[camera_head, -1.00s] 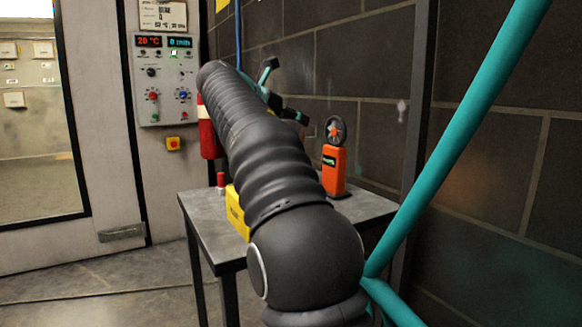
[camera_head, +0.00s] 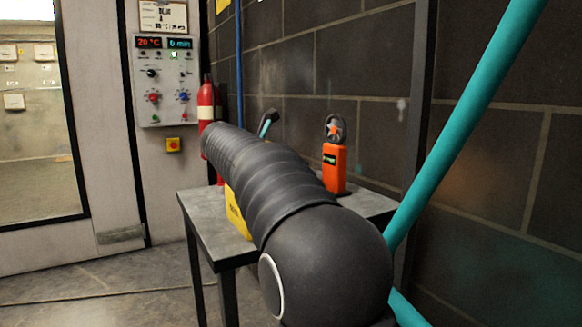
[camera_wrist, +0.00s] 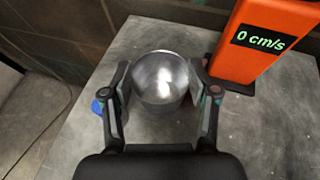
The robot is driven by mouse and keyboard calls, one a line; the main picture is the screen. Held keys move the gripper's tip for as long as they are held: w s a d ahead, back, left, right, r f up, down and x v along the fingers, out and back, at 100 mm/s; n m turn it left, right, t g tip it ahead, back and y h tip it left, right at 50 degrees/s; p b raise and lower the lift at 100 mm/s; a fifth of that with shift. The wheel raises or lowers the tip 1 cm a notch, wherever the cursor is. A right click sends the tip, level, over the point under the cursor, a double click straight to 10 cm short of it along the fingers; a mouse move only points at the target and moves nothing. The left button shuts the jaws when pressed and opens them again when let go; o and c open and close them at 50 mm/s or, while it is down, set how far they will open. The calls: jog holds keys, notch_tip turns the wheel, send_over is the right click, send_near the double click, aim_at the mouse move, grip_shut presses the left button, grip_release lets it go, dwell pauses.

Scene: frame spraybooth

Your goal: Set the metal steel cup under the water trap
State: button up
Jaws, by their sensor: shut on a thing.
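The metal steel cup (camera_wrist: 160,78) is shiny and round, seen from above in the wrist view. My gripper (camera_wrist: 160,72) is shut on it, with one finger on each side. The cup is over the grey table top; whether it touches the top, I cannot tell. In the head view my arm hides the cup and most of my gripper. I cannot make out the water trap in either view; a blue hose (camera_head: 238,62) runs down the wall and its lower end is hidden behind my arm.
The orange meter (camera_head: 335,168) stands on the table (camera_head: 207,222) close to my right finger in the wrist view (camera_wrist: 249,42). A yellow object (camera_head: 235,212) is at the table's left side. A red extinguisher (camera_head: 206,108) stands behind. A teal bar (camera_head: 465,120) crosses at right.

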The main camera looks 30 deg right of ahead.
jog(key=o, duration=1)
jog(key=shift+f, duration=0.1)
